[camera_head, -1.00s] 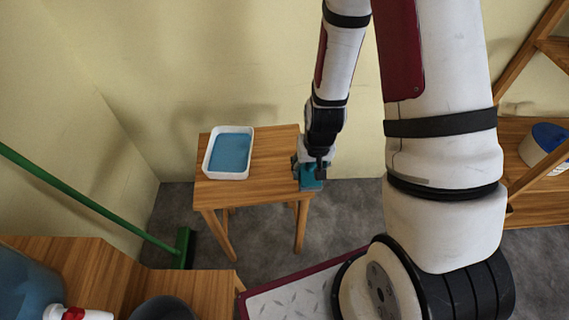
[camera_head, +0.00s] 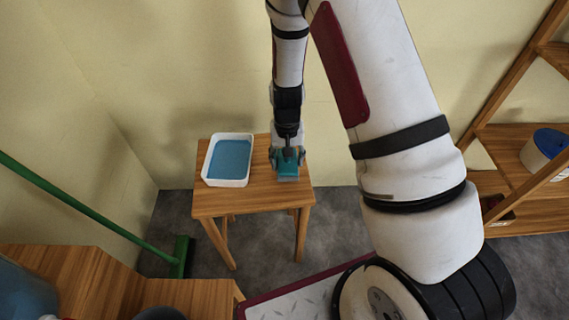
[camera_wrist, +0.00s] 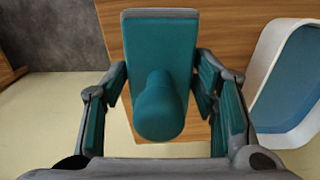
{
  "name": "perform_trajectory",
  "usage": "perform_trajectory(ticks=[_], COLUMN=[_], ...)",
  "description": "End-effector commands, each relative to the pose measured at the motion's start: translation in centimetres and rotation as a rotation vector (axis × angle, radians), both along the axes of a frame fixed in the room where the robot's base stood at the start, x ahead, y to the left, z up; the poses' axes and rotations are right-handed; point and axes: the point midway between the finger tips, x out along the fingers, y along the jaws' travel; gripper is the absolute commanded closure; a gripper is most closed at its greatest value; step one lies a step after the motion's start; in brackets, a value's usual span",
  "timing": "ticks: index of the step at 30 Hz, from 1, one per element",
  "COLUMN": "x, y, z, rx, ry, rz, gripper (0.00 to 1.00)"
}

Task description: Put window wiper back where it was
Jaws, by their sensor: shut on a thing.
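The window wiper (camera_head: 288,174) is teal, with a flat head and a rounded handle. In the head view it is over the right part of the small wooden table (camera_head: 235,200), to the right of the white tray. My gripper (camera_head: 287,158) is shut on it from above. In the wrist view the wiper (camera_wrist: 160,42) sits between the teal-padded fingers, its handle end towards the camera and its head over the wood. I cannot tell whether the wiper touches the tabletop. The fingers hide part of it.
A white tray (camera_head: 209,172) with a blue inside stands on the table's left part. A green broom (camera_head: 95,216) leans at the left. A wooden shelf (camera_head: 520,215) with a blue-lidded tub (camera_head: 545,150) stands at the right. Wooden furniture (camera_head: 75,280) is at the lower left.

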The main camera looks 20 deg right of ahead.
Motion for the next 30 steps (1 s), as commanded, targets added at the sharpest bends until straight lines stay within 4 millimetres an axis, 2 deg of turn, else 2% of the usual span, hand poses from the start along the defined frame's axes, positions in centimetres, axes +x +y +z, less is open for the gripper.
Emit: perform_trajectory(ticks=[7, 12, 14, 23, 24, 27, 30], x=[1.6, 1.3, 1.3, 1.4, 1.4, 1.4, 1.3], y=[0.4, 0.3, 0.3, 0.3, 0.3, 0.3, 0.3], z=[-0.2, -3.0, -3.5, -3.7, -3.8, -3.7, -3.7], rx=[-0.001, -0.001, 0.000, 0.000, 0.000, 0.000, 0.000], ry=[-0.002, 0.003, 0.002, 0.000, 0.000, 0.000, 0.000], rz=[0.000, -0.001, -0.001, -0.001, 0.000, 0.000, 0.000], gripper=[0.81, 0.81, 0.81, 0.81, 0.44, 0.26, 0.26])
